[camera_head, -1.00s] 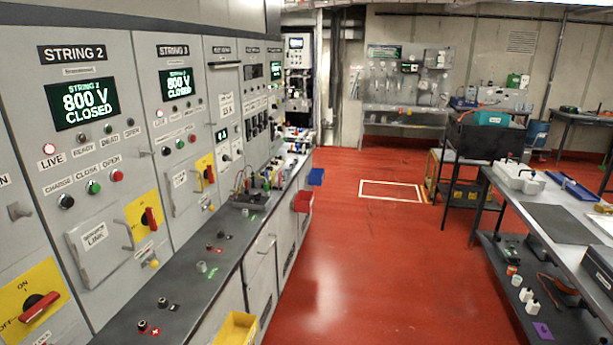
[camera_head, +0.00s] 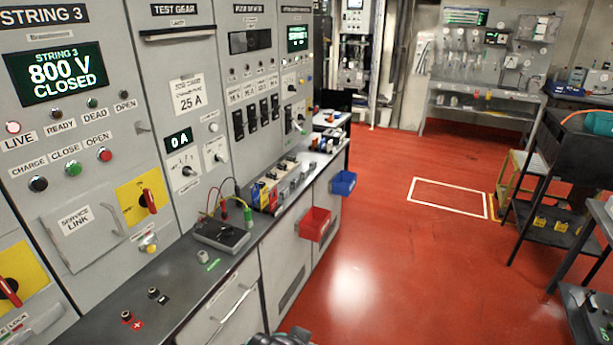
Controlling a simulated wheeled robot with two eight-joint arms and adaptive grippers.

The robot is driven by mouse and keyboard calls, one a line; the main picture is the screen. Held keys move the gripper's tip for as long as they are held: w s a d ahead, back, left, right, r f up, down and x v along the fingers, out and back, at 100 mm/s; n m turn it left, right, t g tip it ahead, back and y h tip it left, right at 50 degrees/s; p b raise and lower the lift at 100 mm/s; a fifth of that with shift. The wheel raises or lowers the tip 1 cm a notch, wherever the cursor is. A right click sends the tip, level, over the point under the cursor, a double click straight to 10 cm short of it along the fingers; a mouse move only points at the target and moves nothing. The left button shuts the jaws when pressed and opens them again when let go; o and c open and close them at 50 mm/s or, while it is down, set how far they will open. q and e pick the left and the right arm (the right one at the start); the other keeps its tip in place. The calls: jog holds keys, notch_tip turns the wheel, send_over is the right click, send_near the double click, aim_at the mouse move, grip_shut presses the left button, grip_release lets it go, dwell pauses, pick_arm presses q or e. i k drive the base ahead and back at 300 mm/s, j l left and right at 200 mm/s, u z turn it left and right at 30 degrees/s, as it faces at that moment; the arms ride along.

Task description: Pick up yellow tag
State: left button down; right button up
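I cannot make out a yellow tag for certain. Small yellow pieces (camera_head: 550,225) lie on the lower shelf of the black cart at the right, too small to identify. Another small yellow piece (camera_head: 257,194) stands among the items on the grey counter, and I cannot tell what it is. Neither gripper shows clearly. Only a dark rounded part, probably mine, shows at the bottom edge of the view.
The grey counter (camera_head: 192,296) runs along the cabinets on the left, with a meter box (camera_head: 222,236) on it. Red (camera_head: 315,224) and blue (camera_head: 343,183) bins hang on its front. The black cart (camera_head: 560,160) stands at right. The red floor (camera_head: 400,270) between is clear.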

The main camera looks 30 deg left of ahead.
aim_at(264, 198)
jog(key=i+u, duration=0.15)
jog(key=i, duration=0.45)
jog(key=i+l+u, duration=0.15)
jog(key=i, duration=0.45)
jog(key=i+u, duration=0.2)
jog(key=u, duration=0.25)
jog(key=i+u, duration=0.25)
jog(key=u, duration=0.15)
jog(key=i+l+u, duration=0.1)
jog(key=u, duration=0.35)
jog(key=i+u, duration=0.2)
jog(key=u, duration=0.2)
jog(key=i+u, duration=0.45)
jog(key=u, duration=0.3)
